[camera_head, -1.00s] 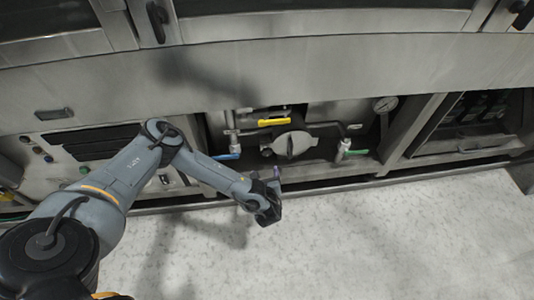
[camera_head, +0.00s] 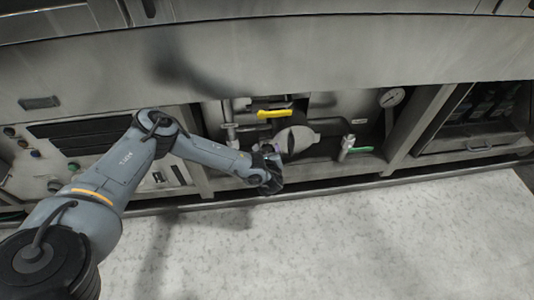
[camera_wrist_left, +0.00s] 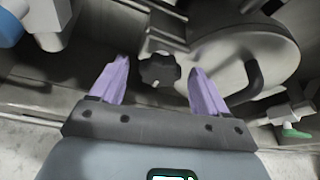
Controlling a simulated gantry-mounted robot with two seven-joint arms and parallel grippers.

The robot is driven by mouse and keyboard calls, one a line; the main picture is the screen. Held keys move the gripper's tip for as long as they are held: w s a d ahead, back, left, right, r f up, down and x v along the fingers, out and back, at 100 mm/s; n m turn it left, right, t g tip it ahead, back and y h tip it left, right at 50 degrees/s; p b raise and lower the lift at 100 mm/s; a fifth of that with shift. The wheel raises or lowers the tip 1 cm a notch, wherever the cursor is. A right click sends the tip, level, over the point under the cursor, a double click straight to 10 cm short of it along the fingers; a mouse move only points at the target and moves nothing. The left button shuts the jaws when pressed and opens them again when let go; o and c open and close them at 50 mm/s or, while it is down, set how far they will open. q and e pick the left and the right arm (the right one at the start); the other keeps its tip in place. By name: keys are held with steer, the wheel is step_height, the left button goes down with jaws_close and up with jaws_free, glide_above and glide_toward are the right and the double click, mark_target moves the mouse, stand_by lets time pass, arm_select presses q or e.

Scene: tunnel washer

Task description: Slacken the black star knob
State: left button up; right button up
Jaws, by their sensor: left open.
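The black star knob (camera_wrist_left: 159,71) shows in the left wrist view, beside the round grey cover (camera_wrist_left: 245,60) with its curved handle. My left gripper (camera_wrist_left: 158,80) is open, with its two purple fingers on either side of the knob in that view. I cannot tell whether the fingertips reach it or stay short of it. In the head view the left gripper (camera_head: 270,165) is at the opening below the machine panel, just left of the round cover (camera_head: 296,139). The knob is hidden there behind the gripper. My right gripper is not in view.
A yellow lever (camera_head: 273,114) sits above the round cover, and a green-handled valve (camera_head: 346,148) stands to its right. A pressure gauge (camera_head: 392,97) is farther right. A blue handle (camera_wrist_left: 10,27) is at upper left in the wrist view. The pale floor (camera_head: 380,240) is clear.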

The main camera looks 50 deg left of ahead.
arm_select(q)
steer(key=c, duration=1)
steer(key=shift+c, duration=0.2)
